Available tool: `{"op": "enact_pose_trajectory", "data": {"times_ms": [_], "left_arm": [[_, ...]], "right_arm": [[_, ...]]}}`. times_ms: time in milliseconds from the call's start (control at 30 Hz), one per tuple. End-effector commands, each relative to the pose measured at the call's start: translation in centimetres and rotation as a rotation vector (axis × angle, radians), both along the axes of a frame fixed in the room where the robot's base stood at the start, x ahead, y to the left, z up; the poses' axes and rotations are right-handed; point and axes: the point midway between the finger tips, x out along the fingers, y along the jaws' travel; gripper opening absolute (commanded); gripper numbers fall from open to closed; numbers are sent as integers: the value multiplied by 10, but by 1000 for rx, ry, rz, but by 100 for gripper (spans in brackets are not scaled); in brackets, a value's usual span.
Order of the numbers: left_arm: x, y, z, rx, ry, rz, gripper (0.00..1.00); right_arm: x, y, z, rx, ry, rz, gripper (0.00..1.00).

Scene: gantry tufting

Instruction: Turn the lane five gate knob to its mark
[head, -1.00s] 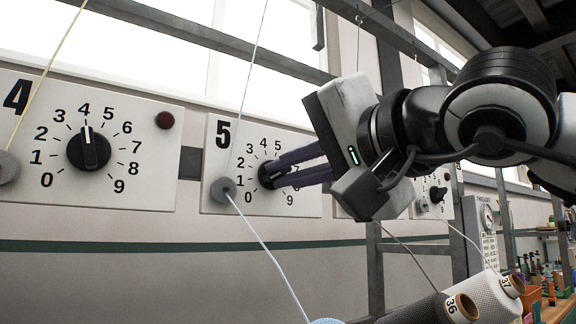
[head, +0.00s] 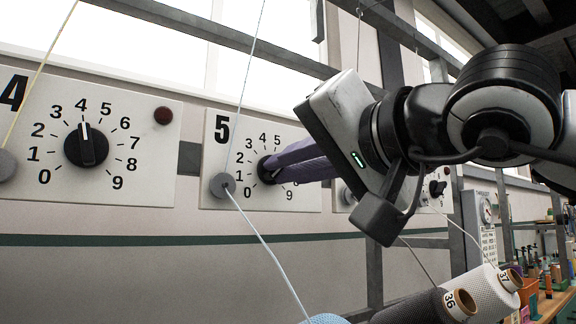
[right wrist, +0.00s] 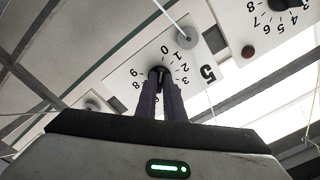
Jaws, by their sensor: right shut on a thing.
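The lane five panel (head: 216,143) is a white plate with a dial from 0 to 9, set on the wall left of centre in the head view. Its small black gate knob (head: 264,170) is largely covered by my fingers. My right gripper (head: 272,168) comes in from the right, its purple-grey fingers shut on the knob. In the right wrist view the fingers (right wrist: 160,88) close on the knob (right wrist: 158,72), with the panel appearing upside down. The knob's pointer and any mark are hard to make out. My left gripper is not in view.
The lane four panel (head: 140,105), with its knob (head: 86,146) pointing near 4, is to the left. A grey disc guide (head: 222,185) with a pale blue yarn sits close left of the lane five knob. Yarn cones (head: 458,304) stand at lower right.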

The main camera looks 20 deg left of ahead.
Motion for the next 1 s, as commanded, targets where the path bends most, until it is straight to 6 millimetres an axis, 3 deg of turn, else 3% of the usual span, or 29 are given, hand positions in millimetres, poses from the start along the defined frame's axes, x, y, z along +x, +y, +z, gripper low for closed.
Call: {"op": "enact_pose_trajectory", "data": {"times_ms": [33,67,167,567,1000], "left_arm": [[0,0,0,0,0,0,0],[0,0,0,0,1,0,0],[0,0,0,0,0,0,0],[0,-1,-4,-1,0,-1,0],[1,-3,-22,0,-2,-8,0]], "right_arm": [[-1,1,-3,-6,0,2,0],[-1,1,-3,-6,0,2,12],[-1,1,-2,-6,1,2,27],[-5,-7,-2,-2,-1,-1,27],[-54,-69,-2,-3,-3,-1,27]]}}
